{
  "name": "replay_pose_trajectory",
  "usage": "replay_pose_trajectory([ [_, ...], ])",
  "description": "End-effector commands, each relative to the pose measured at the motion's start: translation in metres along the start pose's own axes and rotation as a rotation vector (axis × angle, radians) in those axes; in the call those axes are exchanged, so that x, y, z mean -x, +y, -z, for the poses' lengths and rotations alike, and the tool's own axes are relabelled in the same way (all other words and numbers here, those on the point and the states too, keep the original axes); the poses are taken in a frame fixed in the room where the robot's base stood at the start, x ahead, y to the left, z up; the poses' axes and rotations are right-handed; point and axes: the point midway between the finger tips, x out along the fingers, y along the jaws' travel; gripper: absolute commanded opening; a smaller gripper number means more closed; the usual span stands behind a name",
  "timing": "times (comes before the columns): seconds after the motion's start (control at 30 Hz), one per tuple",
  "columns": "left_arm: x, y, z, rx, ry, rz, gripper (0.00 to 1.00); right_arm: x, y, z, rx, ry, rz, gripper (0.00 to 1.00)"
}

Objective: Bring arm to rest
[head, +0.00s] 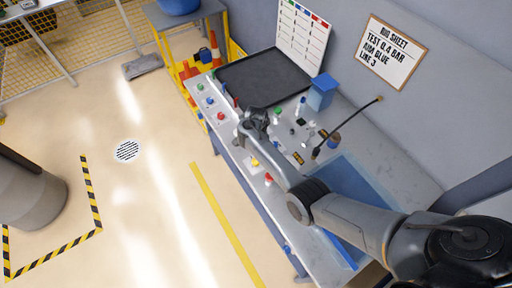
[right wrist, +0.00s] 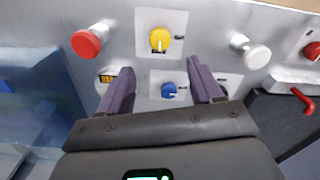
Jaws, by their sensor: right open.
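My right arm reaches in from the right in the head view, and its gripper (head: 256,124) is over the front part of the workbench (head: 375,150). In the right wrist view the right gripper (right wrist: 160,70) is open, its two purple fingers apart with nothing held. The fingers point at a grey control panel (right wrist: 205,30). A yellow knob (right wrist: 159,40) is just beyond the fingertips, and a blue knob (right wrist: 168,91) shows between the fingers. I cannot tell how far the fingers are from the panel. My left gripper is not in view.
A red button (right wrist: 88,41) and a white knob (right wrist: 250,52) flank the fingers. A red handle (right wrist: 303,98) is at the right. On the bench are a black tray (head: 262,78), a blue bin (head: 322,92) and a gooseneck (head: 350,122). The floor (head: 150,190) at left is open.

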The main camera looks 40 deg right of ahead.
Motion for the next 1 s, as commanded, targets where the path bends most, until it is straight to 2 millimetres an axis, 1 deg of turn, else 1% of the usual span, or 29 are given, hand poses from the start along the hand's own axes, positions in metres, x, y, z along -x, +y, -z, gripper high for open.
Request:
replay_pose_trajectory([
  [0.27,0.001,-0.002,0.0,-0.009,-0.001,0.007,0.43,0.0,0.001,0.001,0.008,0.003,0.002,0.65],
  [0.37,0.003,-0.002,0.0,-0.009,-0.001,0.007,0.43,-0.001,0.007,0.002,0.044,0.013,0.01,0.65],
  [0.47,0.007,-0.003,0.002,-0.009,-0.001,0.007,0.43,-0.002,0.018,0.003,0.123,0.035,0.025,0.65],
  [0.57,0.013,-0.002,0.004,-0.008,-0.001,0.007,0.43,0.001,0.037,0.0,0.255,0.068,0.048,0.65],
  [0.67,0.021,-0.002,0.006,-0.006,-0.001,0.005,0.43,0.008,0.063,-0.01,0.433,0.108,0.072,0.65],
  [0.77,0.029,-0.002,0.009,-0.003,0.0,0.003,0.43,0.022,0.095,-0.029,0.639,0.146,0.093,0.65],
  [0.87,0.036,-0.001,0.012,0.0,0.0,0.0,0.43,0.042,0.13,-0.056,0.852,0.179,0.115,0.65],
  [1.0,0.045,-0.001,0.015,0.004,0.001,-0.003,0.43,0.079,0.18,-0.097,1.13,0.213,0.144,0.65],
])
